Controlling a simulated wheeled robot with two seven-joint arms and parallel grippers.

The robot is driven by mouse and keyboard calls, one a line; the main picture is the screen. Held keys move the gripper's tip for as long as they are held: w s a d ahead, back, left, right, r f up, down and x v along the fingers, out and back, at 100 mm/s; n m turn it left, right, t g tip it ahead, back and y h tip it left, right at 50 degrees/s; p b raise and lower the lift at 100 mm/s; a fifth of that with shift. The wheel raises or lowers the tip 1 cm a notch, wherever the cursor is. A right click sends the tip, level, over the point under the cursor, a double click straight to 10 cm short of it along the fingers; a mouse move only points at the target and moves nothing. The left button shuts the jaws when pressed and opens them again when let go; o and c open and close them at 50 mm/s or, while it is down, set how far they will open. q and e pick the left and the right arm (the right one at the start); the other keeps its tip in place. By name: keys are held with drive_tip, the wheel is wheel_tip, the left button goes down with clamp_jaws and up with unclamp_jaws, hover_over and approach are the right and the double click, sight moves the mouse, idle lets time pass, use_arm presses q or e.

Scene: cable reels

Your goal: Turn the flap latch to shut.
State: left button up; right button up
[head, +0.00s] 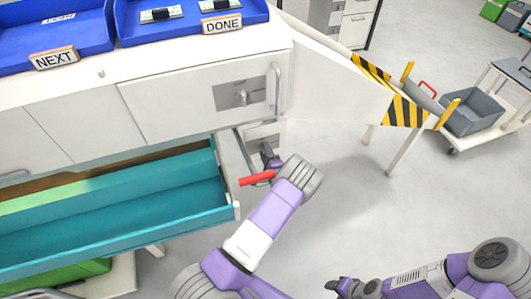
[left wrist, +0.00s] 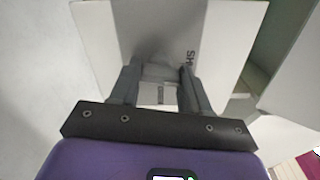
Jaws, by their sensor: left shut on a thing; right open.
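In the left wrist view, my left gripper (left wrist: 160,92) is shut on a pale grey piece, the flap latch (left wrist: 158,72), in front of a white panel (left wrist: 105,35). Dark letters starting "SH" (left wrist: 190,58) show beside the right finger; the rest of the word is hidden. In the head view, my left gripper (head: 268,156) is by the white end of the cabinet, below the white flap; my wrist partly hides it, and the latch cannot be made out there. My right gripper (head: 345,288) is open and empty at the bottom edge, away from the cabinet.
An open teal drawer (head: 120,226) lies left of my left arm. A red bar (head: 257,178) is close to my left wrist. Blue trays (head: 190,28) stand on the cabinet top. A striped chute (head: 372,68) slopes right.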

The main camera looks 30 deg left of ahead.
use_arm(q)
drive_tip(key=shift+d+n, duration=0.1)
drive_tip(key=shift+n, duration=1)
drive_tip(key=o, duration=1.1)
drive_tip(key=shift+c, duration=0.2)
drive_tip(key=p+v, duration=0.1)
drive_tip(key=v, duration=0.6)
drive_tip(key=shift+s+d+p, duration=0.2)
drive_tip(key=shift+p, duration=0.1)
